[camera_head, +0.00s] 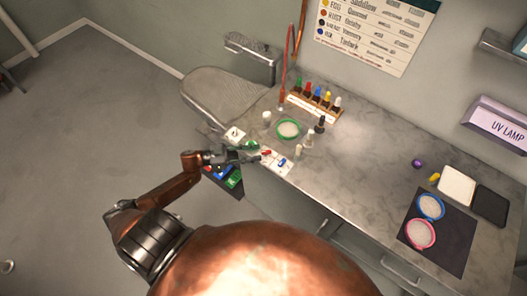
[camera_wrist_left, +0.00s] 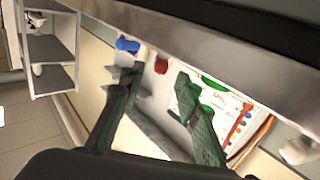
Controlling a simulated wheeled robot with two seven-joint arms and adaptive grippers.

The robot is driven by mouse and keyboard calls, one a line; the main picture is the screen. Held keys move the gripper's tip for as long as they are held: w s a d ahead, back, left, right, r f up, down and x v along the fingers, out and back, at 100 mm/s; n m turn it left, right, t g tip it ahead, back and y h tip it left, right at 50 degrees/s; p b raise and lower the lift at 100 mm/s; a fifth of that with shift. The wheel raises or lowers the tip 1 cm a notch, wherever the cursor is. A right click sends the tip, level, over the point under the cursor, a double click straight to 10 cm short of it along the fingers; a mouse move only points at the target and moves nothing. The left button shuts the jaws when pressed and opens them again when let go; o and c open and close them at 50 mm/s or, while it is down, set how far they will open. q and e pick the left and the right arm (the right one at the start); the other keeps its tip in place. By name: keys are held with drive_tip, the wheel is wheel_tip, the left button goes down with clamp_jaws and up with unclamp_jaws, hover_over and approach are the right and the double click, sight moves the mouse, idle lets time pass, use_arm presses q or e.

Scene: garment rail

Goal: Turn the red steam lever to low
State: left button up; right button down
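The red lever (camera_head: 266,152) is a small red piece on a white panel (camera_head: 275,167) at the counter's front left edge. A blue lever (camera_head: 282,162) sits to its right on the same panel. My left gripper (camera_head: 256,153) is at the panel, just left of the red lever. In the left wrist view my left gripper (camera_wrist_left: 157,85) has its two dark green fingers spread apart and nothing between them. There the red lever (camera_wrist_left: 161,65) shows just beyond the gap between the tips, with the blue lever (camera_wrist_left: 127,45) to its left. I cannot tell whether a finger touches it. My right gripper is out of view.
A green-rimmed round dish (camera_head: 289,130), several bottles and a wooden rack (camera_head: 314,110) of coloured bottles stand behind the panel. A dark mat (camera_head: 455,250) with two round dishes lies at the right. The middle of the counter is clear.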

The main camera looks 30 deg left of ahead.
use_arm(q)
drive_tip(key=v, duration=0.6)
drive_tip(key=shift+s+a, duration=0.25)
drive_tip(key=shift+a, duration=0.1)
